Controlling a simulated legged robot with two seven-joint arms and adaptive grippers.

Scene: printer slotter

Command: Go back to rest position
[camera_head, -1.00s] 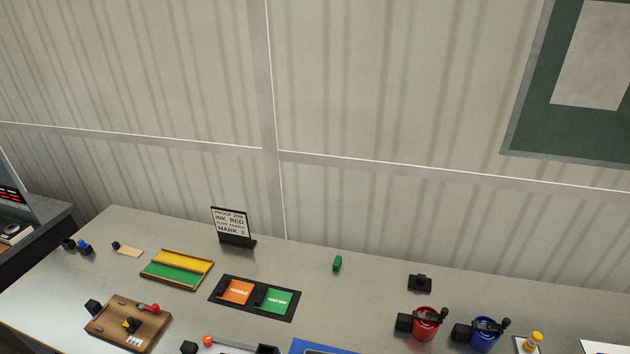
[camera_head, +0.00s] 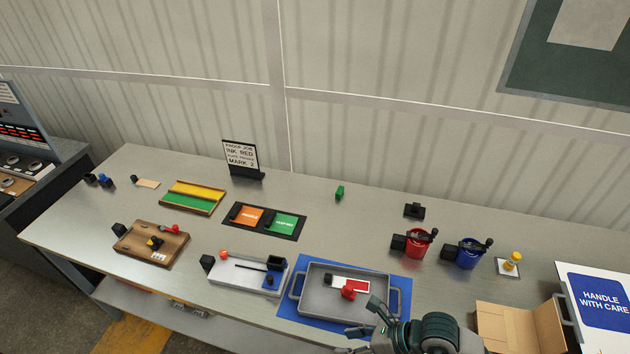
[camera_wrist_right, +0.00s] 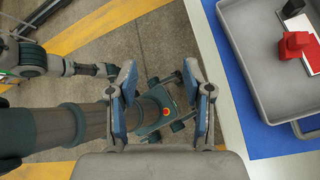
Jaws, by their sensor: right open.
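My right gripper (camera_head: 366,328) is at the bottom of the head view, in front of the grey tray (camera_head: 395,312). In the right wrist view its two fingers (camera_wrist_right: 163,95) are wide apart with nothing between them. The tray lies on a blue mat (camera_head: 290,308) and holds a white-and-red plate (camera_head: 351,283) with a red knob (camera_head: 348,293). The tray also shows in the right wrist view (camera_wrist_right: 256,62), to the right of the fingers and apart from them. Another arm of mine shows at the left of that view; its end is partly hidden and unclear.
A white slotted fixture (camera_head: 235,277), a wooden board (camera_head: 160,252), a red pot (camera_head: 417,246) and a blue pot (camera_head: 467,257) stand on the table (camera_head: 330,235). An open cardboard box (camera_head: 522,322) is at right.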

